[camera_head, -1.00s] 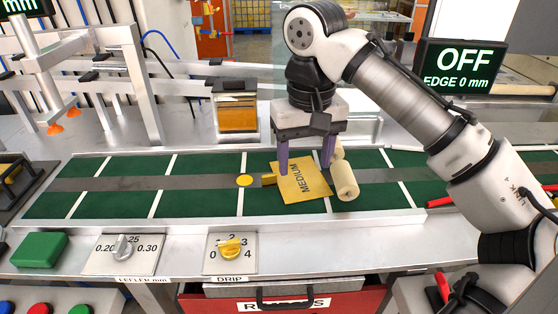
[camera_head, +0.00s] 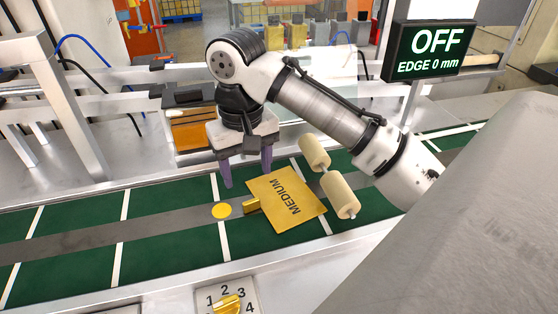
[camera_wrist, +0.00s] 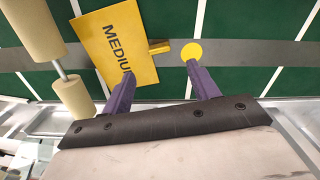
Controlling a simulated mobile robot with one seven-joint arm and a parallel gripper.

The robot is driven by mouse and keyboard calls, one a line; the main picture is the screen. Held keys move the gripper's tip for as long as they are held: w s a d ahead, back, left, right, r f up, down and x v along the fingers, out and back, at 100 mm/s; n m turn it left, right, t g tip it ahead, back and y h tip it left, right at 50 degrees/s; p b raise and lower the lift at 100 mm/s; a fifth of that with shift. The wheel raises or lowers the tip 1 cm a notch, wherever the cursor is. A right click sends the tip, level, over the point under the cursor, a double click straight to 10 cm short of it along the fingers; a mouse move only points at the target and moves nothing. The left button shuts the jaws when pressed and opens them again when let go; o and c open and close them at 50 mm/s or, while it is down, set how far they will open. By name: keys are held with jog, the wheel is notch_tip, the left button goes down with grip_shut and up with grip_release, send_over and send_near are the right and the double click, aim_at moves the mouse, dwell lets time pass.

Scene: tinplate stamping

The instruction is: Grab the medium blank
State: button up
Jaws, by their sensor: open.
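The medium blank (camera_head: 285,205) is a flat yellow sheet marked MEDIUM, lying on the green belt with a small raised yellow tab (camera_head: 252,205) at its left edge. It also shows in the wrist view (camera_wrist: 112,48). My gripper (camera_head: 247,179) is open and empty, with purple fingers above and behind the blank's far left edge in the head view. In the wrist view the fingertips (camera_wrist: 160,70) sit near the blank's edge, one overlapping its corner in the picture and the other by a yellow disc. Whether a finger touches the blank cannot be told.
A yellow disc (camera_head: 221,211) lies on the belt left of the blank. Two cream rollers on a shaft (camera_head: 341,195) stand close at its right. An amber container (camera_head: 192,130) stands behind the belt. The green belt (camera_head: 70,270) is clear to the left. A sign (camera_head: 433,50) reads OFF, EDGE 0 mm.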

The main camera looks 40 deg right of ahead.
aim_at(251, 200)
notch_tip(251, 200, down, 7)
jog(key=shift+s+f+p, duration=0.15)
jog(key=shift+p, duration=0.4)
jog(key=shift+c, duration=0.3)
jog(key=c, duration=1)
